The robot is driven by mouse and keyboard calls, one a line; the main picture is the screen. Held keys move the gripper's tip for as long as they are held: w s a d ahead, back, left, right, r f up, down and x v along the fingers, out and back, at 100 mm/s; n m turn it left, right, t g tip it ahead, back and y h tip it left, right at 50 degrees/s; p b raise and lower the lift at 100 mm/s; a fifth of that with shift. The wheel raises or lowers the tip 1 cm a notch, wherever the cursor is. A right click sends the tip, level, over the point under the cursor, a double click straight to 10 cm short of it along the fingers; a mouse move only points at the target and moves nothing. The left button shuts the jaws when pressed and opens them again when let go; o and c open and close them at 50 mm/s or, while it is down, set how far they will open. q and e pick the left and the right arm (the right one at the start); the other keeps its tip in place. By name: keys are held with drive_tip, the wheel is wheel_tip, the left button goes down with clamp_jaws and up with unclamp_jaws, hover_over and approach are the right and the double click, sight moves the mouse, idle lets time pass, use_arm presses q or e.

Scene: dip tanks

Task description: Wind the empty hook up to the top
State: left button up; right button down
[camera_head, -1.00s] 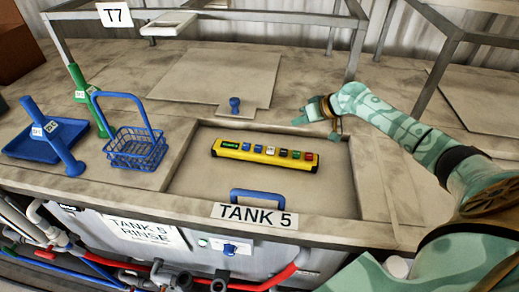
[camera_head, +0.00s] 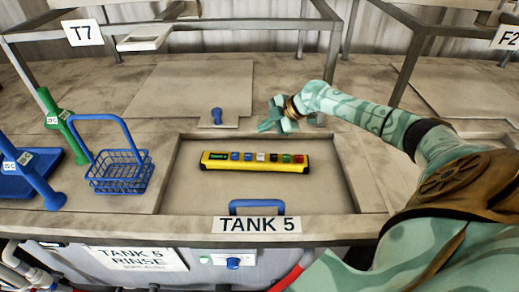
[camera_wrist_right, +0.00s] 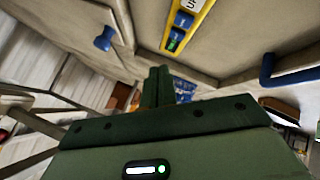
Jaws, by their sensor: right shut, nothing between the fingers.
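A yellow control box (camera_head: 255,162) with a small green-lit display and a row of coloured buttons is over the tank 5 lid (camera_head: 190,195); it also shows in the right wrist view (camera_wrist_right: 187,28). I cannot tell whether it rests on the lid or hangs. My right gripper (camera_head: 266,126) is shut and empty, just beyond the box's far edge in the head view. No hook is visible in either view. My left gripper is out of view.
A blue wire basket (camera_head: 120,172) with a tall handle stands left of the lid. A blue knob (camera_head: 217,116) is behind it, and a blue handle (camera_head: 256,206) at its front. Green (camera_head: 62,125) and blue (camera_head: 33,172) posts stand at left. Metal frames rise behind.

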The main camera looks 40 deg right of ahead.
drive_tip(key=shift+a, duration=0.1)
drive_tip(key=shift+f, duration=0.1)
drive_tip(key=b, duration=0.6)
hover_over(264, 156)
wheel_tip(264, 156, down, 8)
drive_tip(key=shift+s+r, duration=0.1)
drive_tip(key=shift+f+b, duration=0.35)
drive_tip(key=shift+f, duration=0.1)
drive_tip(key=shift+f, duration=0.1)
idle(1.5)
drive_tip(key=shift+f+b, duration=0.25)
drive_tip(key=shift+b, duration=0.15)
